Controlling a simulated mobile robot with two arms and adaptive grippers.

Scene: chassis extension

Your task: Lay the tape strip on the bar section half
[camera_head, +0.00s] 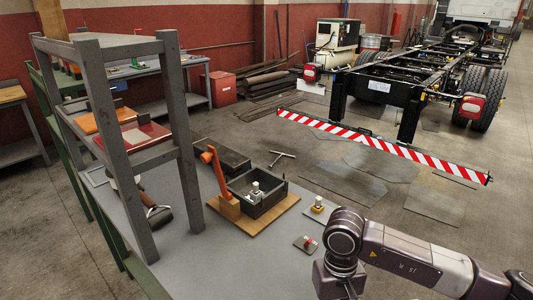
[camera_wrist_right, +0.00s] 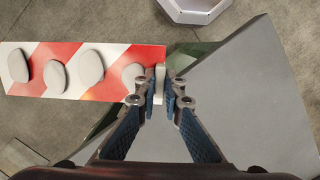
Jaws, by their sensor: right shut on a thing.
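My right gripper (camera_wrist_right: 167,85) is shut at the right end of a red and white striped piece, which looks like the tape strip (camera_wrist_right: 105,60). A thin pale tab shows between the fingertips at that end. Several pale oval patches lie along the strip, which reaches left in the right wrist view. In the head view my right arm comes in from the lower right and its gripper is below the picture edge. A long striped bar (camera_head: 385,146) is across the chassis rear. I cannot make out a separate bar section half. My left gripper is not in view.
The grey workbench (camera_head: 225,270) carries a grey shelf rack (camera_head: 105,110), a wooden board with a dark box (camera_head: 258,205), an orange tool (camera_head: 217,172) and small blocks. A T-handled tool (camera_head: 281,157) lies behind the box.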

